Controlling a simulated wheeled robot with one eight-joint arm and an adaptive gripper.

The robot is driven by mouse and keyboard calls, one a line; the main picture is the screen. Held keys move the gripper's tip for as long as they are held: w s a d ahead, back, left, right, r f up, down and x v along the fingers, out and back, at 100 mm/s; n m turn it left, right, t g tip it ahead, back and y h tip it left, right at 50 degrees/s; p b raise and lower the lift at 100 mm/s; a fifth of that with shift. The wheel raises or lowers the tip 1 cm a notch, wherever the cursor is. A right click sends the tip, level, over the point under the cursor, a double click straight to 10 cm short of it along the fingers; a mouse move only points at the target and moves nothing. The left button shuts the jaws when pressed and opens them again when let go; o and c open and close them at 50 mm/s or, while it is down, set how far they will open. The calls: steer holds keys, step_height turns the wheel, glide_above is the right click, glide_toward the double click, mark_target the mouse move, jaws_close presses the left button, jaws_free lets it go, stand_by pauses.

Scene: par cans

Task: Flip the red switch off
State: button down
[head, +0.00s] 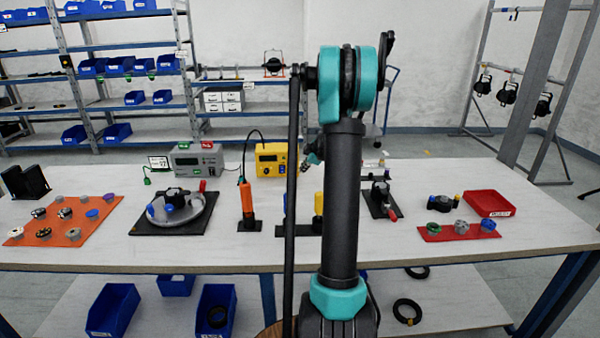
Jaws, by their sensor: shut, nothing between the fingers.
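No part is clearly readable as the red switch. Red parts that show in the head view are a red lever tip (202,186) on a round clamp-like device at the left, a red handle (394,213) on a small black plate right of my arm, and a small red piece (207,144) on top of a grey box (197,160). I cannot tell which is the switch or how it is set. My arm stands upright in front of the table and hides part of its middle. My gripper's fingers cannot be made out.
The table (240,255) also holds a yellow box (272,160), an orange mat (88,232) with knobs, an orange-and-black tool (247,203), a red mat (430,235) and a red tray (490,203). Bare tabletop shows along the front edge. Shelves stand behind.

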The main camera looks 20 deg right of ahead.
steer(key=shift+v, duration=1.6)
steer(key=shift+a+f, duration=0.1)
